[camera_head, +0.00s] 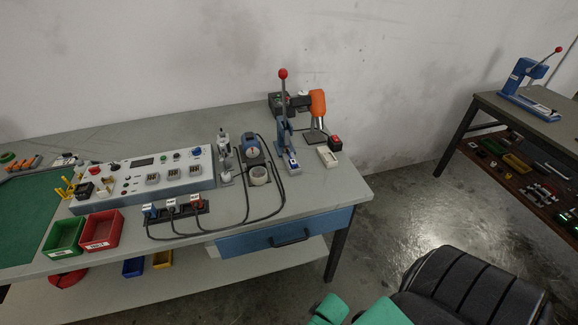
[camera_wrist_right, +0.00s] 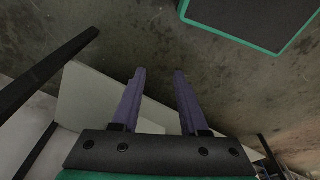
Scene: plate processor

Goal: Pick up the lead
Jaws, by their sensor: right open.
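Black leads (camera_head: 215,233) lie on the grey workbench in the head view. Their plug ends, with pale labels, stand in a dark holder (camera_head: 178,212) in front of the control panel. From there the cables run right along the bench front and curve up beside the blue-and-grey device. I cannot tell which one is the lead. My right gripper (camera_wrist_right: 160,73) shows in the right wrist view, its two purple fingers apart with nothing between them. It is over the floor, away from the leads. My left gripper is not in view.
The control panel (camera_head: 140,178) stands behind the holder. A green bin (camera_head: 63,238) and a red bin (camera_head: 101,230) sit to its left. A lever press (camera_head: 285,130) stands at the bench's right end. The blue drawer (camera_head: 285,237) is below the front edge. Another table (camera_head: 530,115) stands far right.

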